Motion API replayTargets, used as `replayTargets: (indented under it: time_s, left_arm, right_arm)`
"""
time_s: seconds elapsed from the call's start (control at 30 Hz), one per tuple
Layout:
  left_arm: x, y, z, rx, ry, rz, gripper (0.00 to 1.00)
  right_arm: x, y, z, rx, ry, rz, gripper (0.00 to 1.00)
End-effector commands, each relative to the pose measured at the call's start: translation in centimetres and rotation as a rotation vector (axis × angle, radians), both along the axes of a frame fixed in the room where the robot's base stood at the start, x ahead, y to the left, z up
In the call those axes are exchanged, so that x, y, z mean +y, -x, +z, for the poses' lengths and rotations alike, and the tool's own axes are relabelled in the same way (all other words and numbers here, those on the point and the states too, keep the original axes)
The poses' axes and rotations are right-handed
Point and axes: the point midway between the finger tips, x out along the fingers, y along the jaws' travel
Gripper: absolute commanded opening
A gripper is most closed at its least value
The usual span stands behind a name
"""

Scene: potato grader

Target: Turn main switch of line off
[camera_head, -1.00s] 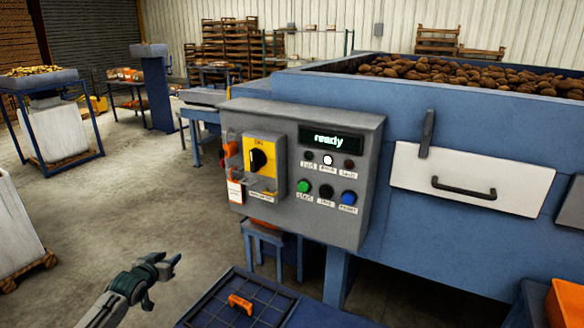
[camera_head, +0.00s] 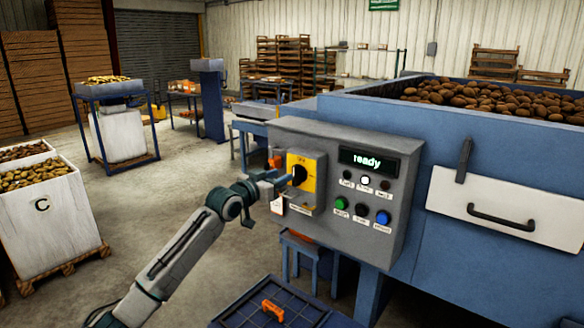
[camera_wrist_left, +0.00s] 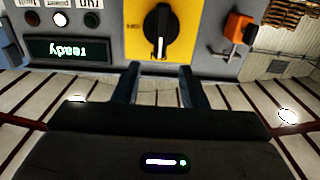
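The main switch is a black rotary knob (camera_head: 299,175) on a yellow plate (camera_head: 320,172) at the left of the grey control box. In the left wrist view, which shows the panel upside down, the knob (camera_wrist_left: 160,32) has a white mark pointing towards the picture's bottom, the panel's upper side. My left gripper (camera_head: 284,178) is at the knob's left in the head view. In the left wrist view its two fingers (camera_wrist_left: 160,70) are apart, with the knob just beyond and between them. Contact cannot be told. My right gripper is not in view.
The grey control box (camera_head: 400,215) has a display (camera_head: 367,161) reading "ready" and several buttons. An orange part (camera_head: 276,161) and a white tag (camera_head: 277,207) hang left of the plate. A blue tray (camera_head: 240,318) with an orange item (camera_head: 272,308) lies below.

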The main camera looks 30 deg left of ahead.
Motion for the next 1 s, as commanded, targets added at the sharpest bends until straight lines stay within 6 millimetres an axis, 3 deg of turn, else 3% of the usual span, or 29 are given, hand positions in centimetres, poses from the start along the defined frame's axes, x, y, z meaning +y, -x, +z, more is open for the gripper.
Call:
replayTargets:
  time_s: [0.33, 0.77, 1.0]
  left_arm:
    - [-0.4, -5.1, 0.2, 0.0, 0.004, 0.0, 0.38]
    - [-0.5, -6.1, -0.1, 0.001, -0.001, -0.001, 0.38]
    - [-0.5, -6.0, -0.1, 0.001, -0.001, 0.0, 0.0]
  right_arm:
    - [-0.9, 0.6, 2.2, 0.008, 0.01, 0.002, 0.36]
    - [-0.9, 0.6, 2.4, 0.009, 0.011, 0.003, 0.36]
    - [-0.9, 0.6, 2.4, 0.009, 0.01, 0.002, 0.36]
